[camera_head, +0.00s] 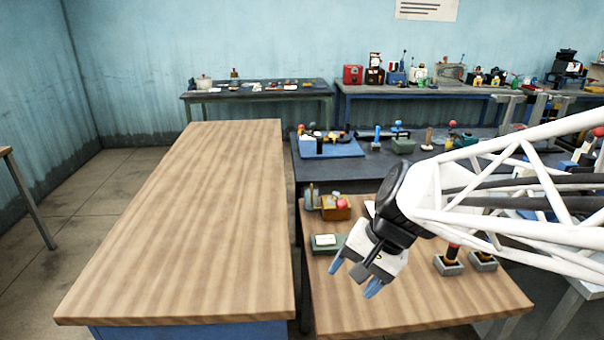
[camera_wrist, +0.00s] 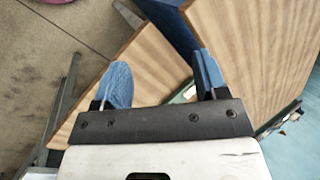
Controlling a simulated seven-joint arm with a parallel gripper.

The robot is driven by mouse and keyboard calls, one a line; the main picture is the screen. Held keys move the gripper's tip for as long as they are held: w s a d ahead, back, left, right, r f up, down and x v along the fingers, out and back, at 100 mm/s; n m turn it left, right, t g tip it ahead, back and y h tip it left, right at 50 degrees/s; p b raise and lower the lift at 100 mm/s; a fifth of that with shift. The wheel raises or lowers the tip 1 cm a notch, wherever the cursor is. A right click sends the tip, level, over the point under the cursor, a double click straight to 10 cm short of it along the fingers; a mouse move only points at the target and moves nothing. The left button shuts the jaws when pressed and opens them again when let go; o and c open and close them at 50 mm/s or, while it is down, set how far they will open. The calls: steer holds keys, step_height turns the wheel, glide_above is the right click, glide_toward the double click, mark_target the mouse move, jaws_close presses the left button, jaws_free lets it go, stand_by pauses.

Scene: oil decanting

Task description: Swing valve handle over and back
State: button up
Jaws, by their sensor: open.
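My gripper (camera_head: 354,278) hangs over the left part of the smaller wooden table (camera_head: 420,310), its blue fingers apart and empty. No valve handle can be made out for certain. A brown block with a red knob (camera_head: 341,204) stands behind the gripper on that table. Two grey bases with dark and orange upright handles, the left one (camera_head: 448,265) and the right one (camera_head: 483,260), stand to the right, partly under my arm. The gripper touches none of these.
A green box with a white top (camera_head: 326,241) sits left of the gripper. A large bare wooden table (camera_head: 190,230) lies to the left, across a narrow gap. Behind, a dark table (camera_head: 350,170) holds a blue tray (camera_head: 328,148) and several small devices.

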mark_target(346, 206)
steer(key=w+f+m+t+y, duration=0.2)
steer(key=w+m+y, duration=0.3)
steer(key=w, duration=0.5)
steer(key=w+f+m+t+y, duration=0.25)
steer(key=w+m, duration=0.45)
steer(key=w, duration=0.4)
steer(key=w+d+f+m+t, duration=0.3)
steer(key=w+d+m, duration=0.1)
steer(key=w, duration=0.1)
steer(key=w+d+f+m+t+h, duration=0.1)
steer(key=w+d+f+m+t, duration=0.2)
steer(key=w+d+f+m, duration=0.1)
steer(key=w+d+f+m+t+h, duration=0.1)
steer(key=w+d+f+m+t, duration=0.2)
steer(key=w, duration=0.5)
steer(key=shift+d+f+m+t+h, duration=0.2)
steer(key=shift+d+m, duration=0.1)
steer(key=shift+m, duration=0.4)
steer(key=shift+d+f+m+t+h, duration=0.1)
steer(key=shift+d+f+m+t, duration=0.15)
steer(key=shift+m, duration=0.45)
steer(key=shift+x, duration=3.9)
steer(key=shift+s, duration=0.1)
